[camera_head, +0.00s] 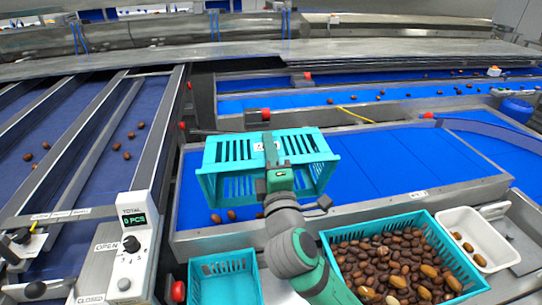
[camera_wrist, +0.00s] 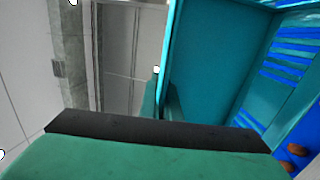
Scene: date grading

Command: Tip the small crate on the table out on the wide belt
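A small teal slatted crate (camera_head: 225,152) is held in the air over the near wide blue belt (camera_head: 375,160). It is tipped well over, and no dates show in it. My gripper (camera_head: 268,145) is at its near side, shut on its wall. In the wrist view the smooth crate wall (camera_wrist: 205,60) runs up from between the fingers (camera_wrist: 162,105). A few brown dates (camera_head: 231,215) lie on the belt below the crate; some also show in the wrist view (camera_wrist: 297,150). My arm and the crate hide part of the belt.
An empty teal crate (camera_head: 225,264) stands at the bottom. A teal crate full of dates (camera_head: 476,284) and a white tray (camera_head: 505,256) stand to its right. Left are narrow lanes with dates and a counter box (camera_head: 137,222) reading "0 PCS". The belt's right part is clear.

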